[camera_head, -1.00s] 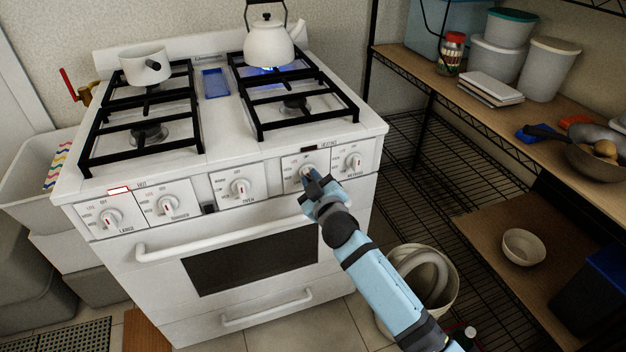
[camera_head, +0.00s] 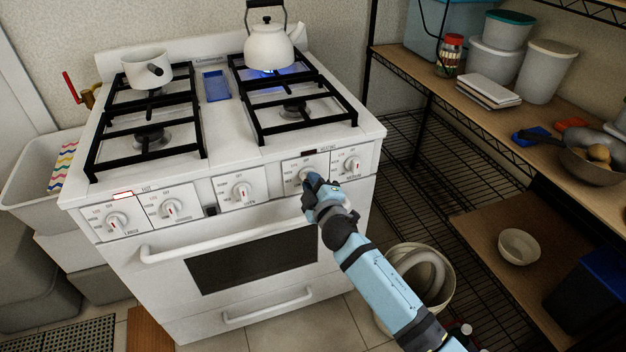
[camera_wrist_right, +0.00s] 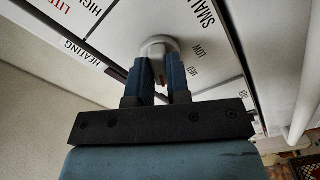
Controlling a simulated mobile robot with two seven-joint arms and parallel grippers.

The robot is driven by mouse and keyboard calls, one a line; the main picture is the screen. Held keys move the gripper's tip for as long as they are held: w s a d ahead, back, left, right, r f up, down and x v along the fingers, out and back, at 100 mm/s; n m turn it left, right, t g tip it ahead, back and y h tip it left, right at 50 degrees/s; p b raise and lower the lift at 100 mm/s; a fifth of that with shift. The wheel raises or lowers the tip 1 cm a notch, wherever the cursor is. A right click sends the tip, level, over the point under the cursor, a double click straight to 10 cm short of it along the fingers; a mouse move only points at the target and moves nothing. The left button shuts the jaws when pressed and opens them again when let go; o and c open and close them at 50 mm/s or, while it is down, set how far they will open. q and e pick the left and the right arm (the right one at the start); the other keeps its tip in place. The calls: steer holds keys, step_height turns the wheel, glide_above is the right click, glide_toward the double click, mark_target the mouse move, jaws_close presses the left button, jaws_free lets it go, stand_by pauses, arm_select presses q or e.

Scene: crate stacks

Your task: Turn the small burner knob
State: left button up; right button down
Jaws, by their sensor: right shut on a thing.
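The small burner knob (camera_wrist_right: 158,44) is white and round, on a white panel with the label SMALL beside it in the right wrist view. My right gripper (camera_wrist_right: 161,66) is shut on it, with a blue finger on each side. In the head view my right gripper (camera_head: 311,183) reaches the stove's front panel at the fourth knob from the left and covers much of that knob (camera_head: 305,172). The white stove (camera_head: 225,140) has a flame lit under the kettle (camera_head: 269,46) at the back right. My left gripper is out of view.
Other knobs (camera_head: 241,191) line the panel. The oven handle (camera_head: 220,240) runs just below it. A white pot (camera_head: 146,68) sits on the back left grate. A shelf rack with a pan (camera_head: 590,168) stands right, and a bucket (camera_head: 445,285) is on the floor.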

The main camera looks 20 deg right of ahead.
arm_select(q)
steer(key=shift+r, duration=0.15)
arm_select(e)
steer(key=shift+r+n, duration=0.15)
steer(key=shift+n, duration=0.55)
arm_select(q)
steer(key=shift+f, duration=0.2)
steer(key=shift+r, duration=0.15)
arm_select(e)
steer(key=shift+w, duration=0.1)
steer(key=c, duration=1.1)
jaws_free()
arm_select(q)
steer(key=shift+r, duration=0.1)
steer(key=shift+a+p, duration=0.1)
steer(key=shift+p, duration=0.4)
arm_select(e)
steer(key=s, duration=1.4)
steer(key=shift+d, duration=0.25)
steer(key=shift+w, duration=0.1)
